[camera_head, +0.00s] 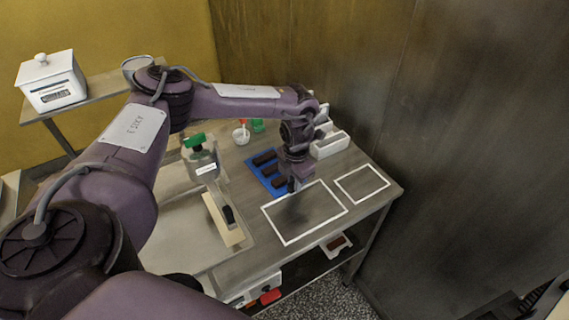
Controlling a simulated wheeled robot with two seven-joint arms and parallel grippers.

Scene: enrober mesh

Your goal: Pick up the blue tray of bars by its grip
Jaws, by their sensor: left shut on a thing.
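The blue tray (256,169) lies on the table with several dark brown bars (265,157) on it. My left arm reaches over the table from the left. My left gripper (292,186) points down at the tray's right front edge and is shut on the tray there. The gripper and wrist cover the tray's right side, so its grip is hidden. The tray looks flat, and I cannot tell whether it touches the table. My right gripper is not in view.
A large white-outlined rectangle (285,241) lies in front of the tray, with a smaller one (338,184) to its right; both are empty. A white container (331,146) stands behind. A dark wall bounds the right.

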